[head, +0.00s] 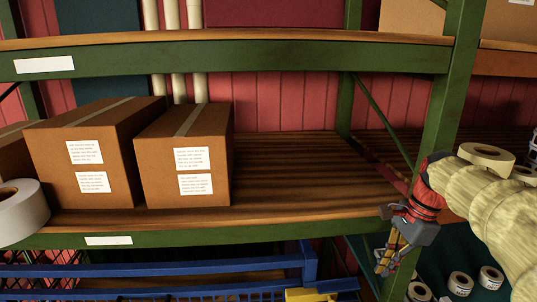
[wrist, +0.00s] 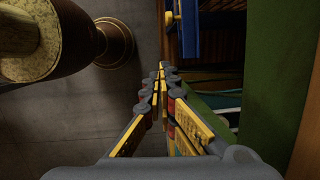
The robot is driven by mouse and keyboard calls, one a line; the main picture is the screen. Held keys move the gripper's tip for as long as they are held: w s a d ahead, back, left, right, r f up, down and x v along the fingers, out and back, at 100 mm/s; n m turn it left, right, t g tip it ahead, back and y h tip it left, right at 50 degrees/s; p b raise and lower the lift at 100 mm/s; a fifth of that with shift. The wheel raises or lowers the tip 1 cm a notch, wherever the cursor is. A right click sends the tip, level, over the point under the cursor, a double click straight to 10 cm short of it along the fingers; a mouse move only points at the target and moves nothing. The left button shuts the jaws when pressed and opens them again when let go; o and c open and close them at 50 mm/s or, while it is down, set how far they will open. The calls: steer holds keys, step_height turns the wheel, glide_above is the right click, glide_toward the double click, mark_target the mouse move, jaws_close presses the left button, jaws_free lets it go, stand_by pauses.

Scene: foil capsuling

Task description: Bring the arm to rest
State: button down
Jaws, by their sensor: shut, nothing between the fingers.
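My gripper (head: 387,268) hangs at the lower right of the head view, pointing down in front of the green shelf post. My cream-coloured arm reaches it from the right edge. In the wrist view the fingers of my gripper (wrist: 163,68) run together at their tips. It is shut and holds nothing. The gripper is apart from the boxes and rolls. The floor below shows in the wrist view.
Two cardboard boxes (head: 95,150) (head: 185,155) stand on the wooden shelf (head: 290,190), with free room to their right. A white roll (head: 22,212) is at the left. A green post (head: 455,90) stands close to my arm. A blue frame (head: 200,270) is below; several rolls (head: 460,284) sit at lower right.

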steer(key=s+a+f+n+t+b, duration=0.1)
steer(key=s+a+f+n+b, duration=0.3)
steer(key=s+f+n+b, duration=0.2)
steer(key=s+a+f+n+t+h+b, duration=0.1)
steer(key=s+a+f+n+b, duration=0.3)
steer(key=f, duration=0.7)
steer(key=s+a+f+n+t+h+b, duration=0.1)
steer(key=s+a+f+n+t+b, duration=0.2)
steer(key=s+a+f+n+b, duration=0.2)
steer(key=s+f+n+b, duration=0.3)
steer(key=f+b, duration=0.1)
steer(key=b, duration=0.2)
steer(key=shift+s+f+b, duration=0.2)
steer(key=shift+s+b, duration=0.15)
